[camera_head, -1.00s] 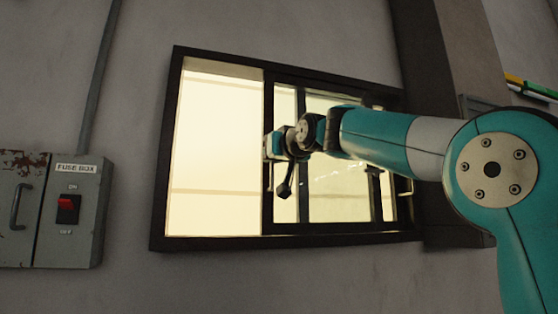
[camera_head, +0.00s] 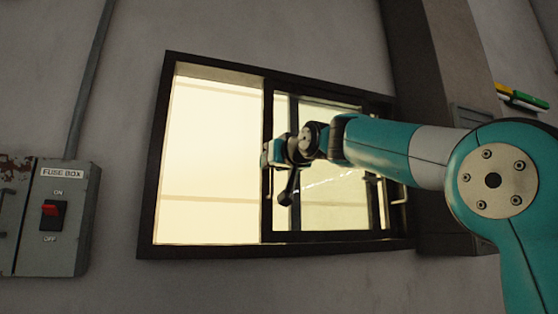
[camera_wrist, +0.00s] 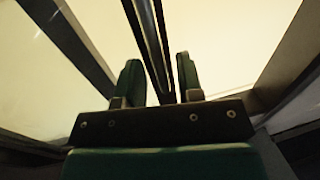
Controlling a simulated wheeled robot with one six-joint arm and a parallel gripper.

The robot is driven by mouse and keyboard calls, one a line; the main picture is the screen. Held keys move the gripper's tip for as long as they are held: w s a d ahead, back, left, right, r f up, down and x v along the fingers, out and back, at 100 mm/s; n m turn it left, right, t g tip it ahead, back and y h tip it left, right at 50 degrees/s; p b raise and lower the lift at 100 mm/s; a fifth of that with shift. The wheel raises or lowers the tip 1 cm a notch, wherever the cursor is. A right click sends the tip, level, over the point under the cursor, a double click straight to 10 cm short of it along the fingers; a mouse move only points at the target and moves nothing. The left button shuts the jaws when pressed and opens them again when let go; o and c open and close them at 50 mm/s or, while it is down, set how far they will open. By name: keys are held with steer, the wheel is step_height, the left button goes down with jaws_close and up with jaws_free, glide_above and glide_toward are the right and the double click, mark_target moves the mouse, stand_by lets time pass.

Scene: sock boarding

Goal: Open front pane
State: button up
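The window (camera_head: 155,150) is set in the wall in a dark frame. Its left part is bright and clear of the front pane. The front pane (camera_head: 330,215) covers the right part, with its dark upright edge and thin vertical handle (camera_head: 268,185) near the middle. My gripper (camera_head: 268,155) is at this handle. In the wrist view, the two green fingers of my gripper (camera_wrist: 160,78) stand apart, with dark upright bars (camera_wrist: 150,40) running between or just beyond them. Contact with the handle cannot be made out. My arm hides part of the pane.
A grey fuse box (camera_head: 75,185) with a red switch (camera_head: 52,208) is on the wall at left, with a conduit (camera_head: 90,80) above. Another handle (camera_head: 399,205) shows at the window's right side. A pillar (camera_head: 410,60) stands right of the window.

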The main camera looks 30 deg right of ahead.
steer(key=s+b, duration=0.6)
steer(key=s, duration=1.1)
steer(key=shift+s+b, duration=0.15)
steer(key=shift+b, duration=0.15)
steer(key=a+f+n+g+y, duration=0.1)
steer(key=a+f+g+y, duration=0.2)
steer(key=f, duration=0.8)
steer(key=w+a+f+n+g, duration=0.1)
steer(key=a+f+g, duration=0.35)
steer(key=f, duration=0.55)
steer(key=a+f+n+g+y, duration=0.15)
steer(key=a+f, duration=0.35)
steer(key=f, duration=0.6)
steer(key=s+a+f+n+g, duration=0.2)
steer(key=s+a+f+g, duration=0.1)
steer(key=s+f, duration=0.6)
steer(key=s+a+f+n+g, duration=0.1)
steer(key=s+a+f+g, duration=0.1)
steer(key=s+f+g, duration=0.4)
step_height(320, 180, down, 5)
steer(key=s, duration=0.2)
steer(key=shift+s+a+f+n, duration=0.2)
steer(key=shift+s+a+n, duration=0.15)
steer(key=shift+s+a, duration=0.05)
